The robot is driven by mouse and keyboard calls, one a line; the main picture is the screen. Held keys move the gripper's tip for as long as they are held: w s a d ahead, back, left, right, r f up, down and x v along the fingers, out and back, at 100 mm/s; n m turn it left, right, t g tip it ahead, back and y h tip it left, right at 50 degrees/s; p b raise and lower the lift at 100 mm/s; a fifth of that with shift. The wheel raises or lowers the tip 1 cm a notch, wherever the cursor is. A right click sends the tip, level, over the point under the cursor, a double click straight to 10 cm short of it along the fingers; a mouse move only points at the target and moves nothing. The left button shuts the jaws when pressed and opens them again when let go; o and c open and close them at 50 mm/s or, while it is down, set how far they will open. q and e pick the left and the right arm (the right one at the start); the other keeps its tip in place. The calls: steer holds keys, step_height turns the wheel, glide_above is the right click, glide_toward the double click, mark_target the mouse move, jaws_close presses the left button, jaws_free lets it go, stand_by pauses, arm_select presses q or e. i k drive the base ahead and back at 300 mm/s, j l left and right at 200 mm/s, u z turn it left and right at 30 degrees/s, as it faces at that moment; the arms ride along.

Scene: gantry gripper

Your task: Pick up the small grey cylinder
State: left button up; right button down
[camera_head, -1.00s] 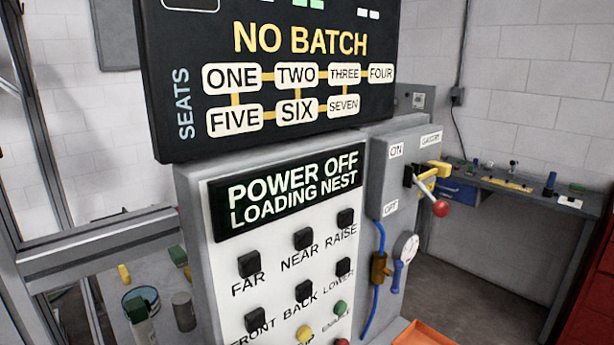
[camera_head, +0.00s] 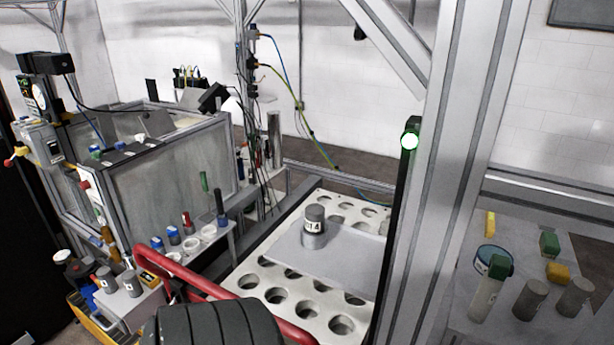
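Several grey cylinders are in view, and I cannot tell which one the task means. One with a dark top and a white label (camera_head: 314,214) stands upright on a flat grey sheet over the perforated white plate (camera_head: 249,281), in the middle. Two plain grey cylinders, one (camera_head: 530,300) beside the other (camera_head: 575,298), stand on the surface at the right, near green and yellow blocks. Two more grey cylinders with white labels, one (camera_head: 106,280) beside the other (camera_head: 131,285), stand at the lower left. Neither of my grippers is in view.
A metal frame post (camera_head: 462,170) stands between the perforated plate and the right-hand surface. A red tube (camera_head: 205,287) and a black ribbed object (camera_head: 215,325) are in the near foreground. A clear-walled enclosure (camera_head: 170,165) stands at the left.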

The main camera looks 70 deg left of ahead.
mark_target(313, 220)
steer(key=u, duration=1.95)
